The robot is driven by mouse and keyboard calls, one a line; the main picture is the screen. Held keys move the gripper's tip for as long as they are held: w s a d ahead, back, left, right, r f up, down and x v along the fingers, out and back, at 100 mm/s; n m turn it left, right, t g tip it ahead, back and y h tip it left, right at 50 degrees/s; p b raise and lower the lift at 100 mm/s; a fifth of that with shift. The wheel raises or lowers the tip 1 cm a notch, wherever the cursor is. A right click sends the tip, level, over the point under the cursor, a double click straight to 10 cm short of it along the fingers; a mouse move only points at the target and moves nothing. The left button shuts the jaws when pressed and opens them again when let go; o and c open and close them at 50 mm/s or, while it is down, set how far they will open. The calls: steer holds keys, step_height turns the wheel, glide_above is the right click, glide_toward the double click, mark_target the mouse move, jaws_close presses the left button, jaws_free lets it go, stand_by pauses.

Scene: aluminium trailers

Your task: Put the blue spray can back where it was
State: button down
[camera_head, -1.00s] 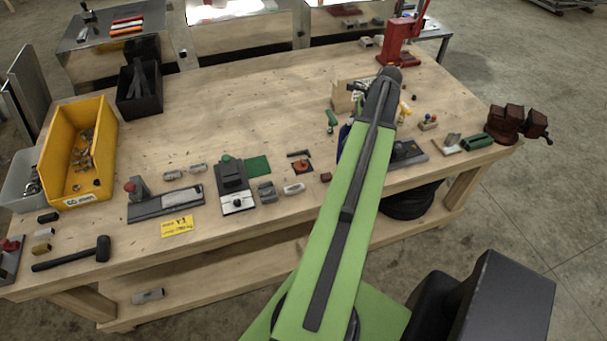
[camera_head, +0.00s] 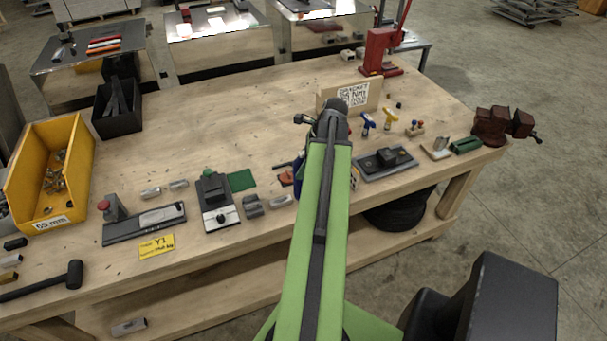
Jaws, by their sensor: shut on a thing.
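The blue spray can (camera_head: 299,168) shows only as a narrow dark-blue strip along the left edge of my green arm, above the front part of the workbench (camera_head: 240,120). Most of it is hidden behind the arm. My gripper (camera_head: 331,123) is at the far end of the arm; its dark wrist shows, but the fingers are hidden behind the arm. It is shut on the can. I cannot tell how far the can is from the bench top.
An orange-red piece (camera_head: 285,178) and grey clamps (camera_head: 254,206) lie left of the can. The bench middle-left is clear.

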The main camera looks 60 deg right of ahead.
step_height(320, 180, down, 3)
steer(key=shift+f+b, duration=0.1)
steer(key=shift+b, duration=0.95)
steer(key=shift+f, duration=0.15)
steer(key=shift+c, duration=2.1)
jaws_free()
steer(key=shift+s, duration=0.1)
steer(key=p+v, duration=1.1)
steer(key=v, duration=0.1)
